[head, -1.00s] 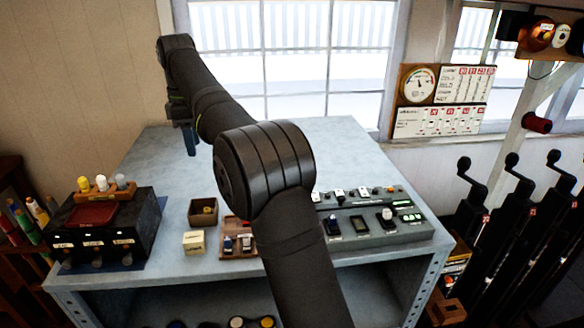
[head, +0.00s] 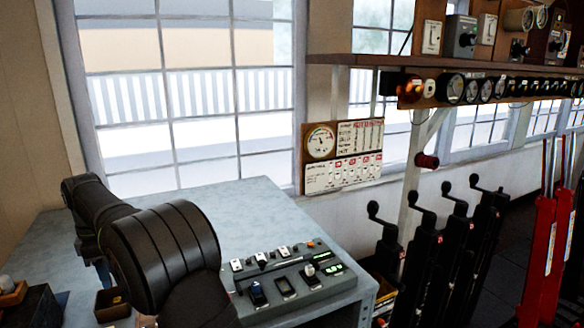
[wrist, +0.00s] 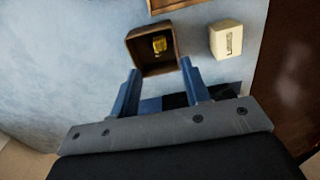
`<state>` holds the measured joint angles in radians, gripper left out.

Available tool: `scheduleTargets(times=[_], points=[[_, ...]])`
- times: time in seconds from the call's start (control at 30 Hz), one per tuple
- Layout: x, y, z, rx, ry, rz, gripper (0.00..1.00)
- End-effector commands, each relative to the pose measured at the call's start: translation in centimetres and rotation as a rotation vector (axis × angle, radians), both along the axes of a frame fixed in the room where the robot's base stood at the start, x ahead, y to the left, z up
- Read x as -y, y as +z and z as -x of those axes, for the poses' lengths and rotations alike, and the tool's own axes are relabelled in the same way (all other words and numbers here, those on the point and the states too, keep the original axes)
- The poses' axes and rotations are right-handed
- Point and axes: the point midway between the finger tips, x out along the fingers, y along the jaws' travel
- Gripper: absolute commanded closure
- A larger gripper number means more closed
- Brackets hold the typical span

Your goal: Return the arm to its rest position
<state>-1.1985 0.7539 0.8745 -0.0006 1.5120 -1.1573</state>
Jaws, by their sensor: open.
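My arm (head: 165,250) reaches in from the bottom of the head view, bent over the left part of the grey-blue table (head: 200,205). In that view my gripper (head: 104,275) is mostly hidden behind the arm; only a bit of blue finger shows. In the wrist view its two blue fingers (wrist: 159,66) stand apart with nothing held between them. A small open brown box (wrist: 136,50) with a yellow piece (wrist: 159,44) inside lies just beyond the fingertips. Whether the fingers touch the box is unclear.
A cream block (wrist: 226,38) lies right of the box in the wrist view. A grey control panel (head: 288,280) stands on the table right of my arm. Black levers (head: 440,235) and red levers (head: 545,250) stand to the right. A shelf (head: 450,68) with gauges hangs above.

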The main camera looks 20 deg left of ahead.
Motion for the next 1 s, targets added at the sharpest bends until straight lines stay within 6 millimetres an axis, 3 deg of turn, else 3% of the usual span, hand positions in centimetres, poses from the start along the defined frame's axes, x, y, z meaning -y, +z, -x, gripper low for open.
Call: scheduleTargets(times=[0.1, 0.33, 0.53, 0.93, 1.0], points=[[0.0, -2.3, 0.0, -0.001, 0.000, 0.002, 0.57], [0.0, -5.1, 0.0, -0.001, 0.000, 0.001, 0.57], [0.0, -4.0, 0.0, 0.001, 0.000, -0.001, 0.57], [0.0, -4.6, 0.0, 0.000, 0.000, 0.000, 0.57], [-0.1, -3.5, 0.0, 0.001, 0.000, -0.003, 0.57]])
